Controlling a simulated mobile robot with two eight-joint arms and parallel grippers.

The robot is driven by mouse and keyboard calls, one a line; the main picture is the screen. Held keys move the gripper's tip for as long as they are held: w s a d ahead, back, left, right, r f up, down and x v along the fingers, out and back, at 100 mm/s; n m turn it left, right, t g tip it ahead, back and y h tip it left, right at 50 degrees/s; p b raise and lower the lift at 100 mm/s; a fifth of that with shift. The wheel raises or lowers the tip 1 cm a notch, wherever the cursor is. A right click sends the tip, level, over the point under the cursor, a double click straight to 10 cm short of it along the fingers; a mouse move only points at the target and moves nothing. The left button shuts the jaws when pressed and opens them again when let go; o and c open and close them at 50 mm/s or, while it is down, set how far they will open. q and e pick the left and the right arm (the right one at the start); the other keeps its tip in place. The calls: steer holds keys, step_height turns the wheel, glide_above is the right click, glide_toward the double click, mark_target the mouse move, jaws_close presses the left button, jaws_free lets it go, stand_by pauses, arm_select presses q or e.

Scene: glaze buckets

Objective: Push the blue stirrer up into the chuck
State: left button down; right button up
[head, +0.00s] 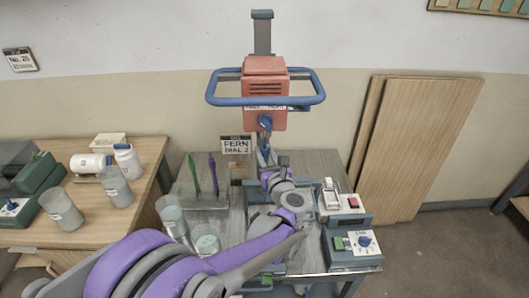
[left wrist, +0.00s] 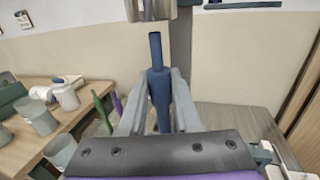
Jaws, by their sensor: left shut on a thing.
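My left gripper (left wrist: 158,88) is shut on the blue stirrer (left wrist: 155,57), whose shaft stands upright between the fingers in the left wrist view. The silver chuck (left wrist: 151,9) is above it, at the top edge of that view. A small gap shows between the shaft's top end and the chuck. In the head view my left gripper (head: 266,160) is under the red mixer head (head: 265,88); the stirrer there is small and mostly hidden. My right gripper is not in view.
A rack with a green stirrer (head: 194,174) and a purple stirrer (head: 213,174) stands left of the mixer. Clear buckets (head: 171,215) (head: 206,242) stand in front of it.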

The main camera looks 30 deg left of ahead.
mark_target(265, 144)
arm_select(q)
steer(key=shift+r+p, duration=0.9)
steer(key=shift+r, duration=0.85)
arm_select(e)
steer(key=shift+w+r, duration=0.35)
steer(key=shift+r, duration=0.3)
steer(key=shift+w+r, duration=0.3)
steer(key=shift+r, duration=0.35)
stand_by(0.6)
arm_select(q)
steer(key=c, duration=0.5)
jaws_free()
steer(key=shift+c, duration=0.2)
steer(key=shift+d, duration=0.1)
